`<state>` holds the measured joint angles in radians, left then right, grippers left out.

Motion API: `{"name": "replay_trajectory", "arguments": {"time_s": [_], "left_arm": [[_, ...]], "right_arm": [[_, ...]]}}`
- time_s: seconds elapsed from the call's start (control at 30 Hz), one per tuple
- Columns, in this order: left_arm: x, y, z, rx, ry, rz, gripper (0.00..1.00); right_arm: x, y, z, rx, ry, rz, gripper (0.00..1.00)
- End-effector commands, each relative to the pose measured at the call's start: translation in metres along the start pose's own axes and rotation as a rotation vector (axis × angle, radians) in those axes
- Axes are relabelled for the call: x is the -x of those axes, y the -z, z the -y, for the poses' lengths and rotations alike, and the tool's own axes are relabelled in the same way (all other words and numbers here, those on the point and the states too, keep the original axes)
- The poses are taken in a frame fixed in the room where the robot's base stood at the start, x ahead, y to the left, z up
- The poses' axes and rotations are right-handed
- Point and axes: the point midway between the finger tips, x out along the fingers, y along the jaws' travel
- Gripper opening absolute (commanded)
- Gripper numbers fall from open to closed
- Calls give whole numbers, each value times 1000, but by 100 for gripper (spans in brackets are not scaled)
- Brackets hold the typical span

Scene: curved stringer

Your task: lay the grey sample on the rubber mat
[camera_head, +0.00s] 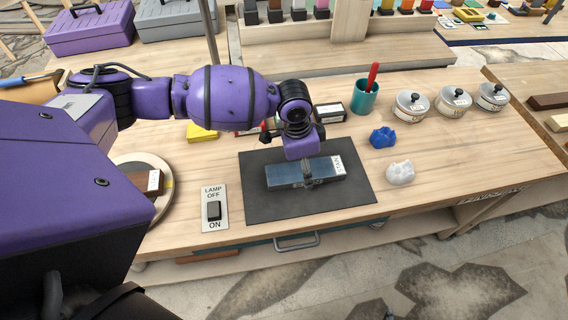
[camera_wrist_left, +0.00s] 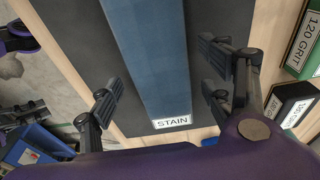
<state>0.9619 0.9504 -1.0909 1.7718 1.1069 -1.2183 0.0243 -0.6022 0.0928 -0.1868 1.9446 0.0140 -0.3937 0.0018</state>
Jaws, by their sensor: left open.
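A blue-grey sample bar (camera_head: 284,176) with a white "STAIN" label at its right end lies across the middle of the dark rubber mat (camera_head: 270,207). In the left wrist view the sample (camera_wrist_left: 155,50) runs lengthwise between my fingers over the dark mat (camera_wrist_left: 75,35). My left gripper (camera_head: 307,180) is right above the sample, pointing down, with its dark fingers by the bar's middle. In the left wrist view the left gripper (camera_wrist_left: 164,88) is open, with a finger on each side of the sample and gaps showing. My right gripper is not in view.
A lamp switch plate (camera_head: 214,208) lies left of the mat. A teal cup (camera_head: 364,98) with a red handle, a blue lump (camera_head: 382,137), a white lump (camera_head: 399,173) and lidded tins (camera_head: 411,105) stand to the right. A round board (camera_head: 160,205) holds a brown block.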

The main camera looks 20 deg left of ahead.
Motion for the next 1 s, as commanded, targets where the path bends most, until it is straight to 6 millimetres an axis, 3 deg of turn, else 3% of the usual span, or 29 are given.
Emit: {"name": "replay_trajectory", "arguments": {"time_s": [0.3,0.5,1.0], "left_arm": [[73,3,2,-3,7,-6,73],[101,2,1,-2,5,-3,73],[108,2,0,-2,2,-3,73]], "right_arm": [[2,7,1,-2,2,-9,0],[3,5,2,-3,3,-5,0],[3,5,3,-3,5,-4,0]]}}
